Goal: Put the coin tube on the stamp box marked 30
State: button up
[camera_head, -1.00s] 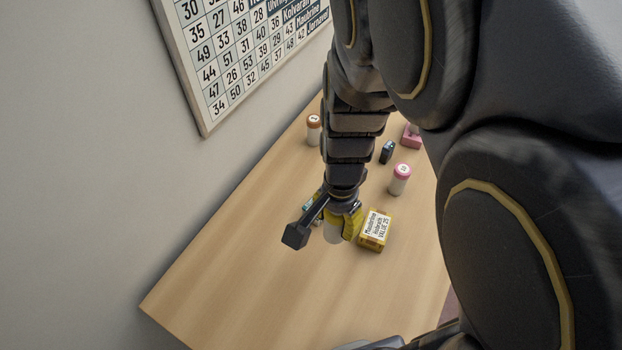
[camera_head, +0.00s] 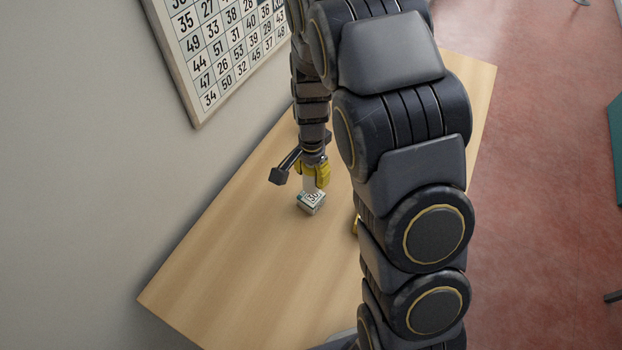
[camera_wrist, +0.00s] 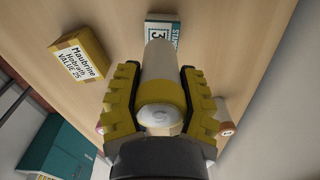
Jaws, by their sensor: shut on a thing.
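My gripper (camera_head: 315,172) is shut on the coin tube, a pale cylinder with a yellow cap. In the wrist view the tube (camera_wrist: 160,64) lies between the yellow finger pads of my gripper (camera_wrist: 163,100). In the head view the tube (camera_head: 309,186) points down at the stamp box marked 30 (camera_head: 311,204), a white and teal box on the counter. The tube's lower end overlaps the box in the picture; I cannot tell whether they touch. In the wrist view the tube hides part of the box (camera_wrist: 164,21).
A yellow box reading VALUE 25 (camera_wrist: 78,60) stands beside the stamp box; my arm mostly hides it in the head view. Orange-capped (camera_wrist: 227,128) and pink-capped (camera_wrist: 100,128) containers show partly behind my gripper. The counter's front left (camera_head: 230,270) is clear. A wall number board (camera_head: 222,45) hangs left.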

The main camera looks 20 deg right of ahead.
aim_at(311, 182)
jog(key=shift+w+f, duration=0.2)
jog(key=shift+f, duration=1.55)
jog(key=o, duration=1)
jog(key=shift+f, duration=0.15)
jog(key=shift+o, duration=0.2)
notch_tip(311, 182, up, 12)
jog(key=shift+r, duration=0.15)
jog(key=s+r+n, duration=0.3)
jog(key=s+n, duration=0.1)
jog(key=s, duration=0.4)
jog(key=s+a+r+n+g, duration=0.1)
jog(key=s+r+n, duration=0.2)
jog(key=s, duration=0.6)
jog(key=s+a+r+n, duration=0.1)
jog(key=s+r+n, duration=0.3)
jog(key=s, duration=0.4)
jog(key=shift+s+r+n+g, duration=0.2)
jog(key=shift+r+n+g, duration=0.1)
jog(key=shift+r, duration=0.15)
